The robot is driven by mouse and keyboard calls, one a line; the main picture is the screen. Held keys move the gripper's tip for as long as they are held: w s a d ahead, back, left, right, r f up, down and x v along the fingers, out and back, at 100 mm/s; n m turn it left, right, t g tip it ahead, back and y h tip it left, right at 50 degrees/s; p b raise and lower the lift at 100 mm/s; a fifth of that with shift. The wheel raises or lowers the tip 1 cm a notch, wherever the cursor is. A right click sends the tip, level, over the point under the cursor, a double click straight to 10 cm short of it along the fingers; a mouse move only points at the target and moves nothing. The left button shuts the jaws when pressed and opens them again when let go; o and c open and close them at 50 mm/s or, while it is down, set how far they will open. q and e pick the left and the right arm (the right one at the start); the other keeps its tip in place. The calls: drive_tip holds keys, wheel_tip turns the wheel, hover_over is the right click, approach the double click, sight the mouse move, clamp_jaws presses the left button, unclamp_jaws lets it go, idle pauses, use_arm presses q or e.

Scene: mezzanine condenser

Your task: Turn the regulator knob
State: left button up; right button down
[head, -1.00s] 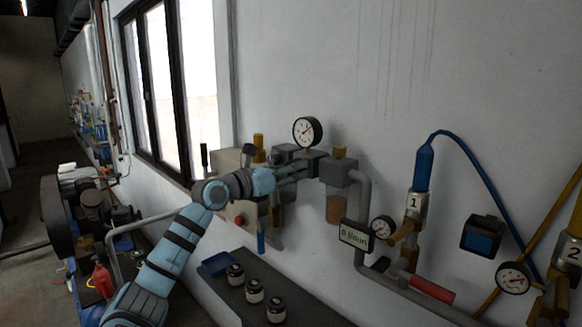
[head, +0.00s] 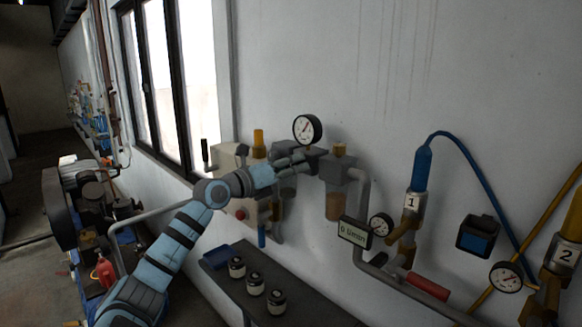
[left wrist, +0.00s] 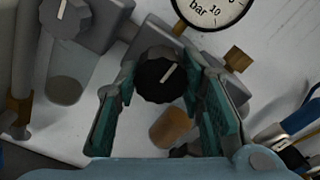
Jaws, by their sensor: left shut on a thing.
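The regulator knob (left wrist: 155,78) is black and round with a white pointer line, in the left wrist view. My left gripper (left wrist: 168,80) is shut on it, with one green-padded finger on each side. In the head view my left gripper (head: 292,161) reaches the regulator from the left and hides the knob. A round white pressure gauge (head: 307,129) stands just above the regulator; its lower part, marked bar, also shows in the left wrist view (left wrist: 212,8). My right gripper is not in view.
A grey block with an amber bowl (head: 333,204) is right of my gripper. A flow display (head: 355,232) reads 0 l/min, beside a smaller gauge (head: 381,224). Several dark-topped jars (head: 255,283) stand on the shelf (head: 301,310) below. The wall above is clear.

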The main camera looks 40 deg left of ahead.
sight(301, 127)
use_arm(q)
drive_tip(key=o, duration=1)
drive_tip(key=shift+o, duration=0.7)
drive_tip(key=shift+w+a+f, duration=0.1)
drive_tip(key=shift+a+f, duration=0.1)
drive_tip(key=shift+a, duration=0.15)
drive_tip(key=shift+d+r, duration=0.1)
drive_tip(key=shift+r, duration=0.05)
drive_tip(key=shift+r, duration=0.2)
wheel_tip(301, 127, up, 9)
drive_tip(key=shift+f, duration=0.1)
drive_tip(key=shift+r, duration=0.25)
